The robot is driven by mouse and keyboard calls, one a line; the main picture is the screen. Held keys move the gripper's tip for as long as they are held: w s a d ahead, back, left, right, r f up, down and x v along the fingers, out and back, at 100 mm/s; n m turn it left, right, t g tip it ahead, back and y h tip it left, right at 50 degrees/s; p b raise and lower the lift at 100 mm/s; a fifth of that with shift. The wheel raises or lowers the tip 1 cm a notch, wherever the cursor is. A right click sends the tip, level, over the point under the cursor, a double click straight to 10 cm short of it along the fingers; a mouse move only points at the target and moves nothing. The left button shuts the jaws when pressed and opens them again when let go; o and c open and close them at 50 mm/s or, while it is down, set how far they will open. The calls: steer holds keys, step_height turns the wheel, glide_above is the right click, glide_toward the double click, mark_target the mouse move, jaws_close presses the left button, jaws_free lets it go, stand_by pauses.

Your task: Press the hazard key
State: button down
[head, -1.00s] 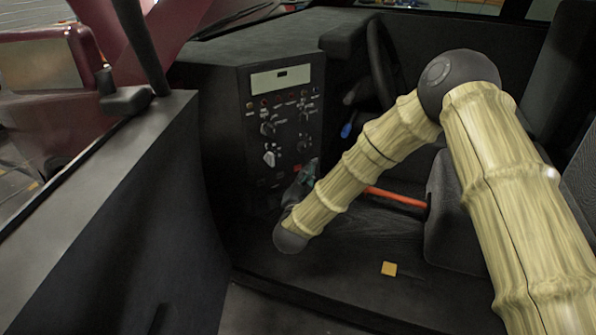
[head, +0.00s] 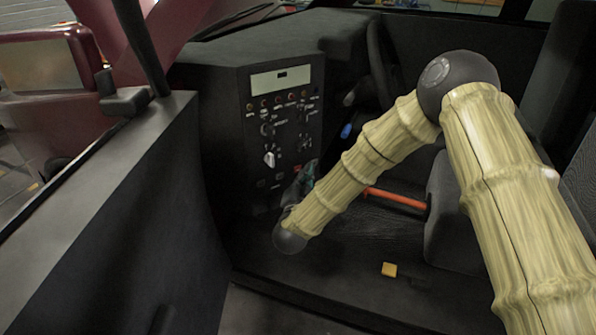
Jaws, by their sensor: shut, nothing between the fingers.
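The dark control panel (head: 285,130) stands left of centre, with a pale display at the top and rows of small buttons and knobs. A small red key (head: 297,172), low on its right side, may be the hazard key; its marking is too small to read. My gripper (head: 308,172) is at the lower right of the panel, close to the red key. It is small, dark and partly hidden by my forearm. It is shut and appears empty. I cannot tell whether its fingertips touch the panel.
A steering wheel (head: 380,65) and a seat (head: 450,195) are to the right. An orange-red bar (head: 397,199) runs beside the seat. A small yellow block (head: 389,269) lies on the floor. The open door (head: 110,215) fills the left.

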steer(key=shift+w+a, duration=0.1)
stand_by(0.5)
steer(key=shift+w+a, duration=0.2)
stand_by(0.5)
steer(key=shift+s+d, duration=0.3)
steer(key=shift+s, duration=0.05)
stand_by(0.4)
steer(key=shift+s+d+p, duration=0.45)
steer(key=shift+s+d, duration=0.45)
steer(key=shift+s, duration=0.3)
steer(key=shift+s+d+p, duration=0.45)
steer(key=shift+s+d, duration=0.45)
steer(key=shift+s, duration=0.3)
